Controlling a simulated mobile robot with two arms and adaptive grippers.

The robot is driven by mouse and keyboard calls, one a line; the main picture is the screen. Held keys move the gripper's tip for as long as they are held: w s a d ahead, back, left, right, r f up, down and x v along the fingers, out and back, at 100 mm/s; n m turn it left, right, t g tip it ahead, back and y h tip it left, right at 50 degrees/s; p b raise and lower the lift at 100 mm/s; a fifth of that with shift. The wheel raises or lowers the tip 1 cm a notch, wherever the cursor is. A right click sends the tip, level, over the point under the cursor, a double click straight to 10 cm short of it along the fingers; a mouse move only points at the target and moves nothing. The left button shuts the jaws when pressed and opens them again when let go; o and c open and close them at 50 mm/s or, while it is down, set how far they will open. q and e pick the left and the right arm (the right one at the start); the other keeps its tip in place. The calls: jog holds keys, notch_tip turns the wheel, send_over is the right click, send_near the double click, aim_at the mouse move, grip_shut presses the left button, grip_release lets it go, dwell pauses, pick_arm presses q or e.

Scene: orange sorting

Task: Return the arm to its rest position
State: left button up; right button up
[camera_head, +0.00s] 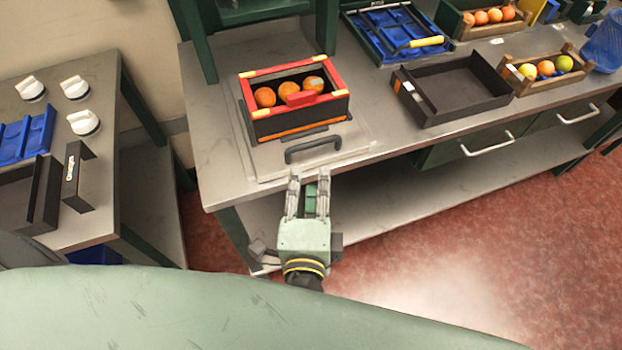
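My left gripper (310,182) is in the lower middle of the head view, in front of the metal workbench's (215,165) front edge. Its two fingers point away from me, parallel and apart, with nothing seen held between them. It is just short of the dark handle (313,149) on the bench's inset plate and apart from the black crate with red and yellow rim (290,121) behind it. That crate holds oranges (288,93). My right gripper is not in view.
An empty black tray (450,105) lies to the right on the bench, beside wooden crates of fruit (530,86). A blue tray (378,50) is behind it. A second table (95,190) with white knobs (83,122) stands at left. Red floor (440,250) lies open at lower right.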

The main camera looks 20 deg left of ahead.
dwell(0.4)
pick_arm(q)
jog(key=s+a+f+n+g+h, duration=0.1)
jog(key=s+f+g, duration=0.25)
jog(key=f, duration=1.35)
jog(key=s+a+f+g+h, duration=0.15)
jog(key=f+g, duration=0.25)
jog(key=f, duration=1.3)
jog(key=s+a+f+n+g, duration=0.2)
jog(key=s+a+f+n, duration=0.2)
jog(key=s+f, duration=0.3)
jog(key=s+a+f+n+g, duration=0.2)
jog(key=s+f, duration=0.4)
jog(key=s, duration=0.4)
jog(key=s+a+f+n+g, duration=0.3)
jog(key=s+a+f+n, duration=0.2)
jog(key=s+a+f, duration=0.1)
jog(key=s+f, duration=0.1)
jog(key=s, duration=0.1)
jog(key=shift+s+f+n, duration=0.3)
jog(key=shift+f, duration=0.05)
jog(key=shift+h, duration=0.25)
